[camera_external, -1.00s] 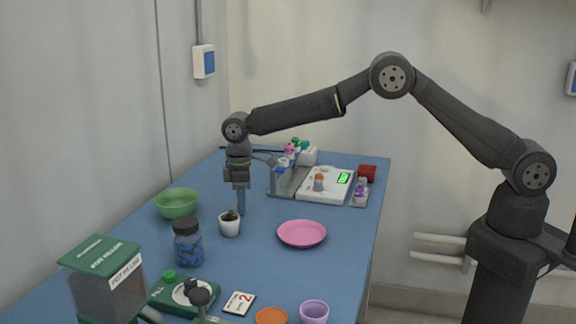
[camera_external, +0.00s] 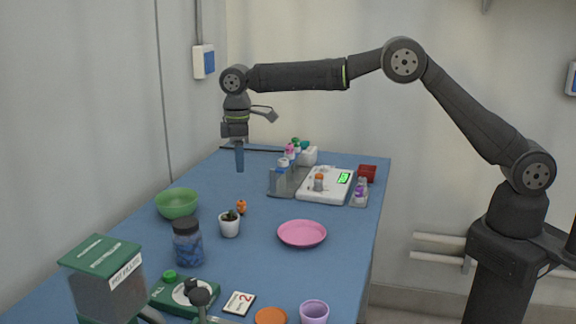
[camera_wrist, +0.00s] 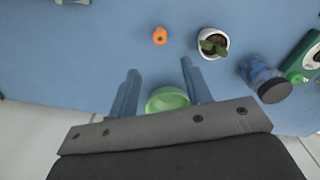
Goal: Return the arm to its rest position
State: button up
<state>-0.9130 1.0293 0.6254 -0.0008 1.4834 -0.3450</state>
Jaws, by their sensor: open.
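My gripper (camera_external: 239,170) hangs pointing down, well above the back left part of the blue table (camera_external: 262,262). In the wrist view my gripper (camera_wrist: 158,77) shows two fingers spread apart with nothing between them. A small orange object (camera_external: 241,207) stands on the table below it, beside a white pot with a plant (camera_external: 229,225). The orange object also shows in the wrist view (camera_wrist: 160,36), clear of the fingers.
A green bowl (camera_external: 177,204), a blue jar (camera_external: 188,247) and a pink plate (camera_external: 302,234) stand on the table. A white scale (camera_external: 325,187) and a rack of small bottles (camera_external: 287,180) are at the back. Air around my gripper is clear.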

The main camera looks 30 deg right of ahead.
aim_at(242, 201)
dwell(0.3)
notch_tip(242, 201, down, 13)
jog(key=shift+r, duration=2.3)
jog(key=shift+f, duration=0.1)
